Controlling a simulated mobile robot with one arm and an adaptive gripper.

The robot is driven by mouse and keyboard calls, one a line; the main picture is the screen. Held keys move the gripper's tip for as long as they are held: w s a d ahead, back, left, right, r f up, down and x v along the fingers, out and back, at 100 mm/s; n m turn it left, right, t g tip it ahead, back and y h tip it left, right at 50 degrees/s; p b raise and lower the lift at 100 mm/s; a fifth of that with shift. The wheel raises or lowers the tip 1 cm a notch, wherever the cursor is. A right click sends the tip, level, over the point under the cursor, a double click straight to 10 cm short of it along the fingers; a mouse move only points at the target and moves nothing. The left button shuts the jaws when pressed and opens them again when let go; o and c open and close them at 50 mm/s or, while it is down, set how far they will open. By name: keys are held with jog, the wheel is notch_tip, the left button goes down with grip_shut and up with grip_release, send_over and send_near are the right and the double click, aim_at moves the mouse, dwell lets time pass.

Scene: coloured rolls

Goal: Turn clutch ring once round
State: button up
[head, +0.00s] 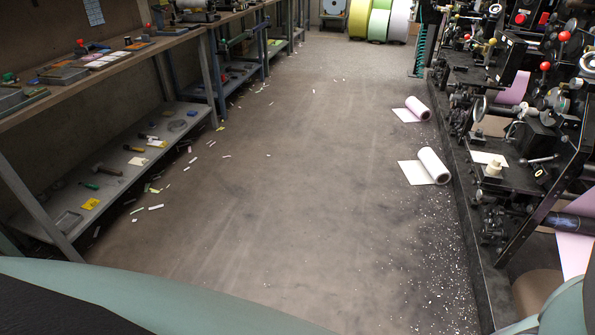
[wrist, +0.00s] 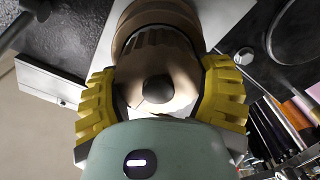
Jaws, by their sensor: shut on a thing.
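In the wrist view, a tan-brown round part with a ribbed collar, which looks like the clutch ring (wrist: 155,37), lies between the fingers. My gripper (wrist: 162,70), with yellow ribbed fingers, is shut on it, one finger on each side. A dark round knob sits at the centre of the part. The inner finger faces and the lower side of the ring are hidden by the gripper body. In the head view I cannot make out the gripper or this ring with certainty.
Black machines (head: 520,110) with levers and red knobs line the right. Two paper rolls (head: 433,165) lie on the floor beside them. A long workbench (head: 110,65) with tools runs along the left. The floor (head: 270,190) between is open, with paper scraps scattered near both sides.

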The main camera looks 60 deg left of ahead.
jog(key=shift+f, duration=0.15)
dwell(0.4)
jog(key=o, duration=1.3)
jog(key=shift+a, duration=0.15)
jog(key=v, duration=1.1)
jog(key=shift+s+a, duration=0.25)
jog(key=shift+s, duration=0.05)
